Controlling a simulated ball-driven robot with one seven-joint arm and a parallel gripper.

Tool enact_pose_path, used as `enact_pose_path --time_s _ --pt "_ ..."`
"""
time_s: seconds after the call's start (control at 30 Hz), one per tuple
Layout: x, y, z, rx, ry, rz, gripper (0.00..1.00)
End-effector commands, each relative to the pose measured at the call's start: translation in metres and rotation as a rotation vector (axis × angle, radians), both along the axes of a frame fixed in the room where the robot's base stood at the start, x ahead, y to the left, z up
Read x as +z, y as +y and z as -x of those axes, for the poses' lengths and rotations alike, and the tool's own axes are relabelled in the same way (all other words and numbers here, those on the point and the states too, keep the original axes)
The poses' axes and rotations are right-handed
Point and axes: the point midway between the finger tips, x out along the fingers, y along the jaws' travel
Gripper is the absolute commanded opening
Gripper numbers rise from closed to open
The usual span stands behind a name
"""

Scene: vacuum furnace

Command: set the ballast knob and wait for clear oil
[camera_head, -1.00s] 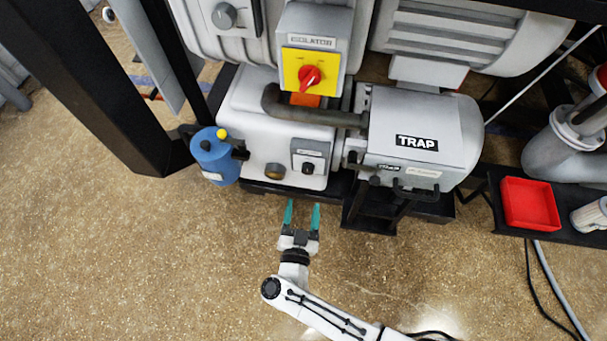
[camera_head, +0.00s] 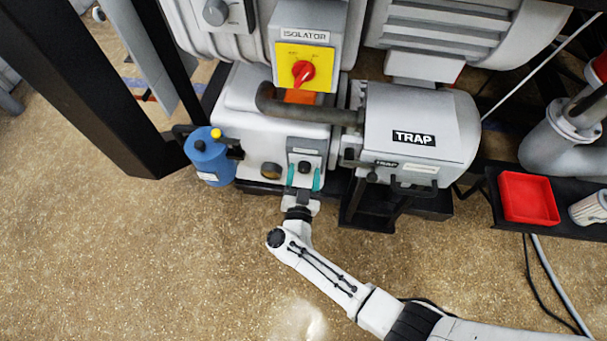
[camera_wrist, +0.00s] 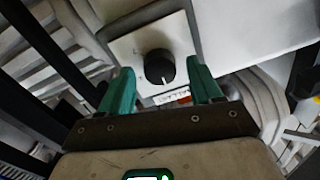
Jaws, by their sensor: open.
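The ballast knob is a small black dial (camera_head: 304,167) on a pale plate on the front of the pump housing. It also shows in the wrist view as a black knob (camera_wrist: 159,66) with a white pointer line towards the bottom of the picture. My gripper (camera_head: 304,178) is open, its two teal fingers at the front of the plate. In the wrist view the fingers (camera_wrist: 161,85) stand either side of the knob, apart from it; whether the tips reach its depth I cannot tell. A round brownish disc (camera_head: 270,171), possibly the oil sight glass, sits left of the knob.
A blue container (camera_head: 209,157) stands left of the pump. The grey TRAP cylinder (camera_head: 440,125) is to the right. A red isolator switch (camera_head: 303,72) is above. A red tray (camera_head: 528,198) lies on a black shelf at right. The floor in front is clear.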

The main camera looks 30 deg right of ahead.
Motion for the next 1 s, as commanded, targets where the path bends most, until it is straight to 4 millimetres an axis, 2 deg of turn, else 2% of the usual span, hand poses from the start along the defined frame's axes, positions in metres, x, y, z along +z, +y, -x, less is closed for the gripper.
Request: enact_pose_path --time_s 0.07,0.63,1.0 --pt "0.0001 0.0000 0.0001 0.000 0.000 0.000 0.63" --pt "0.0002 0.0001 0.0003 0.000 -0.001 0.001 0.09" --pt "-0.0008 0.0000 0.0003 -0.001 -0.039 -0.051 0.08"
